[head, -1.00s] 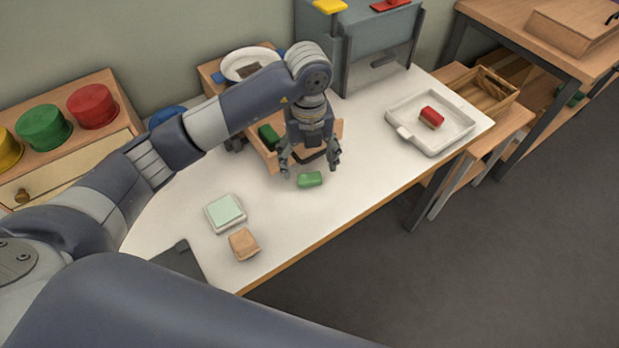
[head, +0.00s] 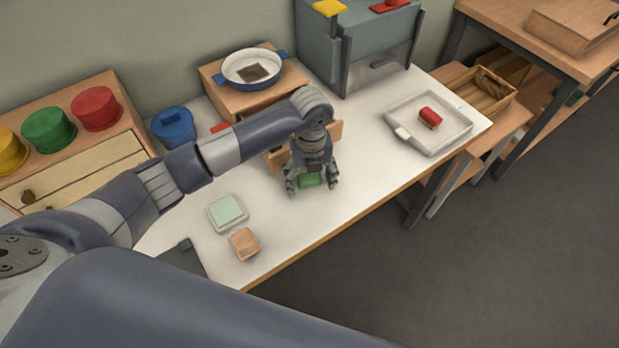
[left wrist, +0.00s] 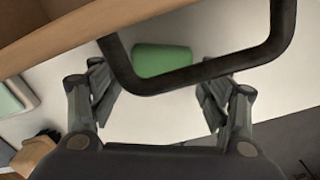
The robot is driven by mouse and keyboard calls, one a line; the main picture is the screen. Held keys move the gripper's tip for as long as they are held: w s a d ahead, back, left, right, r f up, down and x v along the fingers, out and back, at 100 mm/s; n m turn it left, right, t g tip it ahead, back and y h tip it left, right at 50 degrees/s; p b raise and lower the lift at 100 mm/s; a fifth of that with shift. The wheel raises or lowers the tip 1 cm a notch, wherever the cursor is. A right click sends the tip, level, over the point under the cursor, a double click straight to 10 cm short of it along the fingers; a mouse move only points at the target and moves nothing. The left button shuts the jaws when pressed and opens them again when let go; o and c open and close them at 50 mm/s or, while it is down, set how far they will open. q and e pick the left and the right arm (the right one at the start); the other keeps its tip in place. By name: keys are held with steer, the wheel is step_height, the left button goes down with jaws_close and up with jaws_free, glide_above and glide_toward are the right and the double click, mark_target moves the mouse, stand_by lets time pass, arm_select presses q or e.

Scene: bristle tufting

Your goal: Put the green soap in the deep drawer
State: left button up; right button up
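The green soap (head: 310,181) lies on the white table in the head view; it also shows in the left wrist view (left wrist: 162,60), beyond a dark handle. My left gripper (head: 312,187) is open, pointing down over the soap, with a finger on either side and no visible grip. An open wooden drawer (head: 336,129) stands just behind the gripper, mostly hidden by my arm; its front edge (left wrist: 60,25) and dark handle (left wrist: 150,84) cross the left wrist view. I cannot tell its depth. My right gripper is not in view.
A pale green block on a white dish (head: 227,211) and a tan block (head: 245,243) lie left of the gripper. A white tray (head: 455,142) with a red block stands at right. A blue-rimmed pot (head: 253,68) stands on the drawer box. The table's front right is clear.

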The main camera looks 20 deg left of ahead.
mark_target(311, 181)
arm_select(q)
steer(key=c, duration=0.9)
steer(key=shift+r, duration=0.1)
steer(key=shift+c, duration=0.2)
steer(key=shift+r, duration=0.4)
step_height(311, 181, up, 2)
steer(key=shift+w+r+b, duration=0.1)
steer(key=shift+r+b, duration=0.05)
steer(key=shift+b, duration=0.45)
steer(key=s+d+r+b, duration=0.1)
steer(key=s+d, duration=0.1)
steer(key=s, duration=0.5)
steer(key=s+d+b, duration=0.1)
steer(key=s+d, duration=0.1)
steer(key=s, duration=0.6)
steer(key=shift+s+d+r, duration=0.2)
steer(key=shift+s+r, duration=0.1)
steer(key=shift+r, duration=0.1)
